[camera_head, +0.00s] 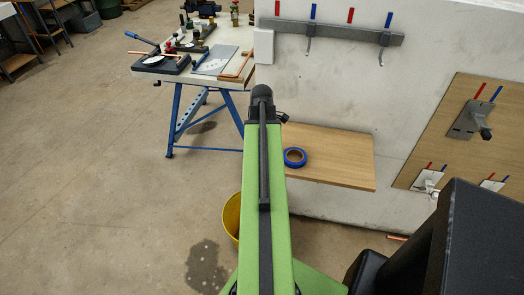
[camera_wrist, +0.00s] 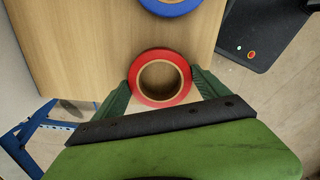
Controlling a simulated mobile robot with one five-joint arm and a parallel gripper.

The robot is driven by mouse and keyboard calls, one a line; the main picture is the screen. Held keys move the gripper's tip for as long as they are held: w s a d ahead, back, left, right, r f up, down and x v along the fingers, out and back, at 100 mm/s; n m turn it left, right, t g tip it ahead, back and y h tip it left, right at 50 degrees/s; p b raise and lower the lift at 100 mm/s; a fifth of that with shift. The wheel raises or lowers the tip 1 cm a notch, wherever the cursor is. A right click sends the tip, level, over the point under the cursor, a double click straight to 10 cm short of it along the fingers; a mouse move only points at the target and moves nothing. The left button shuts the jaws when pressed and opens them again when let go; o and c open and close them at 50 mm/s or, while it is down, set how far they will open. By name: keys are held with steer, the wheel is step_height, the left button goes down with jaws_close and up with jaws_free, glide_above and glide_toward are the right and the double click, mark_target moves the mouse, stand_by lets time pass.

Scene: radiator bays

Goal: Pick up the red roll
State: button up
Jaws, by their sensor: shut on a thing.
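The red roll (camera_wrist: 160,54) is a red ring with a tan inner core. It shows in the wrist view between the green fingers of my gripper (camera_wrist: 160,78), one finger on each side. My gripper is shut on it. I cannot tell whether the roll still touches the wooden shelf (camera_wrist: 80,45) or is just above it. In the head view my arm hides the roll and the fingers. A blue roll (camera_head: 294,157) lies on the shelf, and it also shows at the top of the wrist view (camera_wrist: 170,8), apart from the red roll.
The wooden shelf (camera_head: 335,160) juts out from a pale wall (camera_head: 320,85). A yellow bucket (camera_head: 231,214) stands on the floor under my arm. A workbench with blue legs (camera_head: 178,120) and several tools is at the back left. Open floor (camera_head: 90,170) is on the left.

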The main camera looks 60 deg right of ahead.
steer(key=shift+r, duration=0.1)
step_height(320, 180, up, 4)
steer(key=p, duration=0.4)
steer(key=shift+r+p, duration=0.2)
steer(key=shift+p, duration=0.1)
steer(key=s+r+p, duration=0.6)
steer(key=s, duration=0.5)
steer(key=shift+s+r, duration=0.2)
steer(key=shift+s, duration=0.1)
